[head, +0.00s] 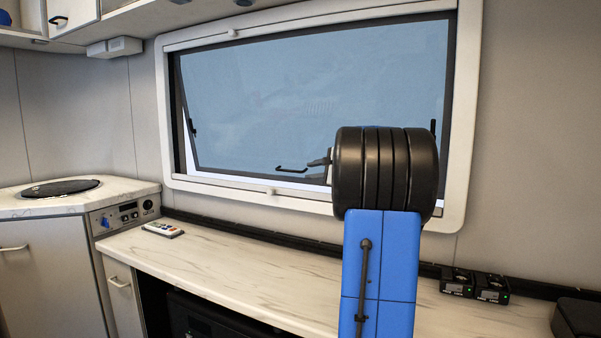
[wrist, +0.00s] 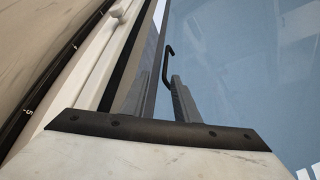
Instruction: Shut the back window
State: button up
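The back window (head: 300,95) is hinged at the top, and its tinted pane is tilted outward, leaving a gap along the bottom and sides of the white frame (head: 466,120). A black bar handle (head: 291,170) sits at the pane's lower edge. My gripper (head: 318,162) is at the lower part of the window, just right of the handle in the head view; my arm hides the window's lower right. In the wrist view the fingers (wrist: 163,100) stand apart with the handle (wrist: 168,62) just beyond them. No hold on the handle shows.
A marble-look counter (head: 225,262) runs below the window, with a remote (head: 163,229) at left and two small black devices (head: 474,286) at right. A hob unit (head: 62,190) stands in the left corner. Overhead cabinets (head: 75,14) are above. Much of the counter is clear.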

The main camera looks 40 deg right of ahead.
aim_at(291, 171)
jog(key=a+h, duration=0.1)
jog(key=a+r+m+h, duration=0.1)
jog(key=a+r+g+h, duration=0.1)
jog(key=shift+s+a+r+m, duration=0.1)
jog(key=shift+s+a+m, duration=0.2)
jog(key=shift+s+m, duration=0.1)
jog(key=shift+s+a+r+h, duration=0.15)
jog(key=shift+r+h, duration=0.15)
jog(key=x, duration=1.7)
jog(key=shift+f, duration=0.3)
grip_shut()
